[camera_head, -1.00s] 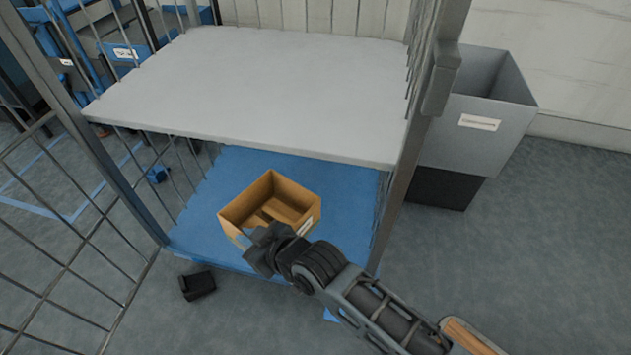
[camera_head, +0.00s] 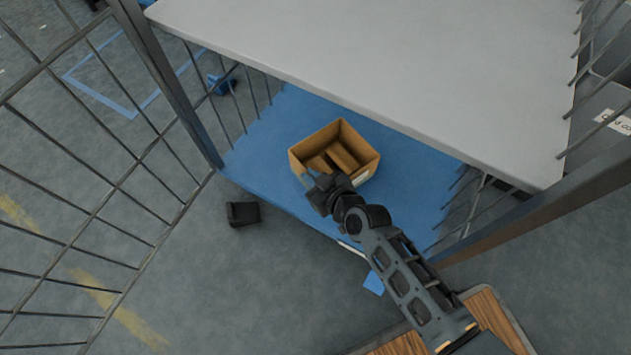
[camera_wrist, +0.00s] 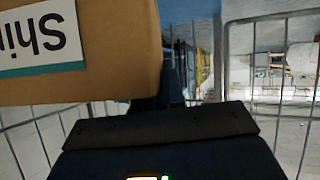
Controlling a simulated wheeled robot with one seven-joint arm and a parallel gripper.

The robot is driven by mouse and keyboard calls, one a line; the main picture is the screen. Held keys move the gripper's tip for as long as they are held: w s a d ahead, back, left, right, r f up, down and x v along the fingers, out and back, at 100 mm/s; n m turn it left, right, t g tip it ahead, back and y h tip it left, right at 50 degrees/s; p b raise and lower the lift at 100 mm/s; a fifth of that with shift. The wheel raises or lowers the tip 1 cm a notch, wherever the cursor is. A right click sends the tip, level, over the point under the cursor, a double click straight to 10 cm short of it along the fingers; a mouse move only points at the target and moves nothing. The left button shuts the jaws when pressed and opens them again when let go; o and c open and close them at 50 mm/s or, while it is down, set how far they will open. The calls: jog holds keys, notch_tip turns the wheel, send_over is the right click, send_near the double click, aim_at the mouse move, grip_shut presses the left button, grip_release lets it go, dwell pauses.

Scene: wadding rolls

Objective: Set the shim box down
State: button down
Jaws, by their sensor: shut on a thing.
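The shim box (camera_head: 362,172) is an open-topped brown cardboard box with brown pieces inside. It is upright over the blue lower deck (camera_head: 272,150) of a barred cage, near the deck's front edge. My gripper (camera_head: 322,188) is shut on the box's near left wall. In the wrist view the box (camera_wrist: 110,85) fills the upper left, with a white label reading "Shi" and a teal stripe. The wrist view also shows my gripper's dark body below it. I cannot tell whether the box's underside touches the deck.
A grey upper shelf (camera_head: 400,75) overhangs the deck behind the box. Cage posts and bars stand on both sides, with a mesh door (camera_head: 75,200) at left. A small black object (camera_head: 242,213) lies on the floor. Blue deck is free around the box.

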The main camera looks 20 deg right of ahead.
jog(key=shift+f+b, duration=1.2)
jog(key=shift+f, duration=0.8)
jog(key=shift+f, duration=0.15)
jog(key=c, duration=1.2)
grip_release()
jog(key=shift+c, duration=0.2)
jog(key=shift+s+r, duration=0.25)
jog(key=p+v, duration=0.3)
jog(key=v, duration=0.8)
jog(key=shift+s, duration=0.25)
jog(key=shift+d, duration=0.1)
